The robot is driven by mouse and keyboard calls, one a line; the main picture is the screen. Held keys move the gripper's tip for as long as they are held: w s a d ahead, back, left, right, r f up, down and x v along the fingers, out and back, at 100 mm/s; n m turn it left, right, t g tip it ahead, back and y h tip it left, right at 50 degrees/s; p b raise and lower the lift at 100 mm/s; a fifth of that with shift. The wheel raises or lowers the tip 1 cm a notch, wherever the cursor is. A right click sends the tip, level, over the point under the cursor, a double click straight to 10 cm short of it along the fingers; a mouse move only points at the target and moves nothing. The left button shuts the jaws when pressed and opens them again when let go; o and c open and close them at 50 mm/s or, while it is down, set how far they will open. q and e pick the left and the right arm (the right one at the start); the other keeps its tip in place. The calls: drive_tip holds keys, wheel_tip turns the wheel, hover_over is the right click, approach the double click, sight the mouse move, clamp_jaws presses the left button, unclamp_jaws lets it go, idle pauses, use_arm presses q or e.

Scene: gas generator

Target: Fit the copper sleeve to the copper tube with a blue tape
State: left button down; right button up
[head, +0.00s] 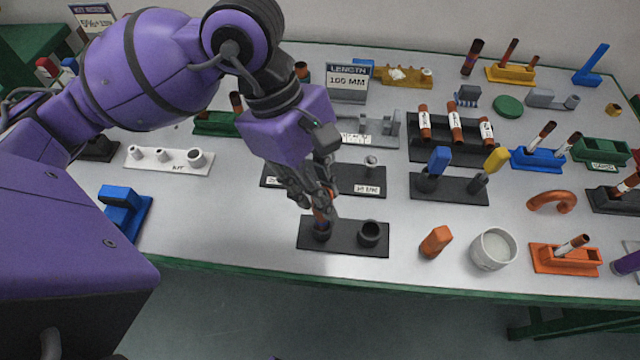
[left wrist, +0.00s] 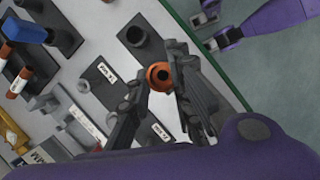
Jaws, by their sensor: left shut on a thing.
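My left gripper (head: 322,212) is shut on a copper piece with a round open end. In the left wrist view this copper piece (left wrist: 159,76) sits between the fingertips. In the head view it is mostly hidden by the fingers, at the left socket of a black two-socket holder (head: 345,247). I cannot tell whether its lower end is inside that socket. The right socket (head: 370,232) looks empty. I cannot make out blue tape on any tube. My right gripper (left wrist: 210,32) shows small at the top of the left wrist view, and its opening is unclear.
Behind the gripper lies a black labelled base (head: 355,180). Labelled copper tubes (head: 455,122) lie on a black rack. The green front table edge (head: 420,282) is close.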

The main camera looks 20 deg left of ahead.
use_arm(q)
drive_tip(key=c, duration=1.5)
unclamp_jaws()
drive_tip(key=v, duration=1.2)
drive_tip(key=shift+d, duration=0.1)
